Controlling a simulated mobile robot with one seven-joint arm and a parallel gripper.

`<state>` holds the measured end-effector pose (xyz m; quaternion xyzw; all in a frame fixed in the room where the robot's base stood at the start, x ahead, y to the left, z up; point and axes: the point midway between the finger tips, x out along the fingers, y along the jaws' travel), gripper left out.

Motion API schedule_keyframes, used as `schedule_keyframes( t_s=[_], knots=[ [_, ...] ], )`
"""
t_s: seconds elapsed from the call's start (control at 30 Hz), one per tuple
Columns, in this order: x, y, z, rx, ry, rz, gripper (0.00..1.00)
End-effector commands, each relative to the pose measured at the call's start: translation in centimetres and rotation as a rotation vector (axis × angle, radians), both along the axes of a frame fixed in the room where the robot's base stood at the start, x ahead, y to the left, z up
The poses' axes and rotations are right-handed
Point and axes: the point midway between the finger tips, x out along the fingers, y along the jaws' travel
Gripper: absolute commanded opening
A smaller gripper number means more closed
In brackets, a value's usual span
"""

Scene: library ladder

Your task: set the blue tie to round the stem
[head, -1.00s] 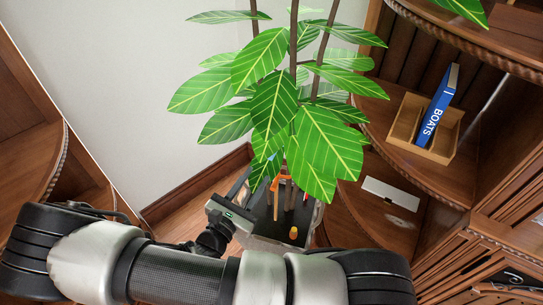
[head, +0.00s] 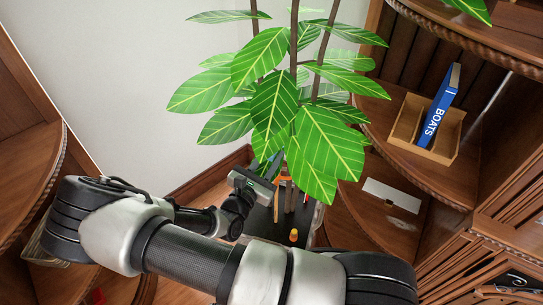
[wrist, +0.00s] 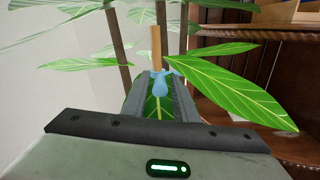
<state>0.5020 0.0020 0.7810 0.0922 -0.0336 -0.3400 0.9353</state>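The blue tie (wrist: 160,82) shows in the wrist view at the far end of my gripper's two fingers (wrist: 160,88), with small arms spread at its top. The fingers appear shut on it, and a green leaf shows through the gap behind it. An upright tan stake (wrist: 156,45) stands just beyond the tie; I cannot tell whether they touch. Brown plant stems (wrist: 118,50) rise to the left and behind. In the head view my gripper (head: 272,168) reaches in under the leaves beside the stems (head: 294,45); leaves hide the fingertips and the tie.
Broad green leaves (head: 328,145) hang close to my gripper. The dark planter (head: 264,224) below holds a small orange-and-yellow object (head: 293,236). Curved wooden shelves (head: 440,185) stand at right with a tray (head: 446,151) and a blue BOATS book (head: 437,108). A white wall is behind.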

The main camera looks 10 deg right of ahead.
Motion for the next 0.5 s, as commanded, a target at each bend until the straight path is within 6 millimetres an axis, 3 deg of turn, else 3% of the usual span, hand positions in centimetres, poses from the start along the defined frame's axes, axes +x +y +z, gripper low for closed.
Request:
schedule_keyframes(
  t_s=[0.03, 0.13, 0.5],
  knots=[
    [-0.01, 0.01, -0.01, 0.0, 0.0, 0.0, 0.16],
    [-0.01, 0.02, -0.01, 0.0, 0.0, 0.0, 0.0],
    [-0.12, -0.14, 0.67, -0.009, 0.004, 0.08, 0.0]
  ],
)
